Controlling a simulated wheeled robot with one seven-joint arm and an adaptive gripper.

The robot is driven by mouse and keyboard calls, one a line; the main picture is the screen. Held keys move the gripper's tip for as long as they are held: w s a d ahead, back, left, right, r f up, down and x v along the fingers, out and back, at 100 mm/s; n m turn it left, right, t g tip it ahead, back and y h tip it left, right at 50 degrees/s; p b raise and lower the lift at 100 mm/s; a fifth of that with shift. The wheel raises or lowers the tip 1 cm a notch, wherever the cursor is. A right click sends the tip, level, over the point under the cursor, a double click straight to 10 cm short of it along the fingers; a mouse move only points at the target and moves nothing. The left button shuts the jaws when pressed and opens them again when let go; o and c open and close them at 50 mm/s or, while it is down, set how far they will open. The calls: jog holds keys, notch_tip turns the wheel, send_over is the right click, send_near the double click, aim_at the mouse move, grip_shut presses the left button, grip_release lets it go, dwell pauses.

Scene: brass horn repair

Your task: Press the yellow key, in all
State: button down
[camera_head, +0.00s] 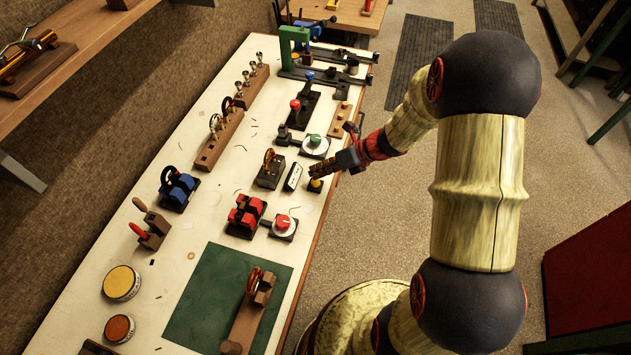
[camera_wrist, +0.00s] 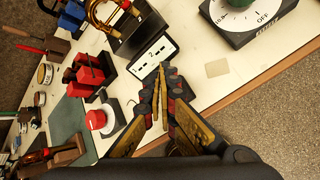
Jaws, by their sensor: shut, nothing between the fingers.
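The yellow key (camera_head: 315,184) is a small dark block with a yellow top near the right edge of the white bench, in the head view. My gripper (camera_head: 314,172) is shut and empty, its tips over or right at the key. I cannot tell whether they touch it. In the wrist view the shut fingers (camera_wrist: 160,76) point at the bench beside a white display panel (camera_wrist: 152,55), which reads 1 and 2 with dashes. The panel also shows in the head view (camera_head: 293,177), just left of the key. I cannot make out the key in the wrist view; the fingers may hide it.
A red-knob dial (camera_head: 283,225) stands in front of the key, and a green-knob dial (camera_head: 315,145) behind it. Red blocks (camera_head: 246,213) and a dark block with a brass loop (camera_head: 270,168) are to the left. The green mat (camera_head: 215,290) is partly bare.

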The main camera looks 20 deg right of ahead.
jog(key=shift+f, duration=0.15)
jog(key=shift+f, duration=0.25)
jog(key=shift+f, duration=0.5)
dwell(0.8)
jog(key=shift+r, duration=0.1)
jog(key=shift+r+p, duration=0.75)
jog(key=shift+r, duration=0.1)
notch_tip(320, 180, up, 5)
jog(key=p, duration=0.5)
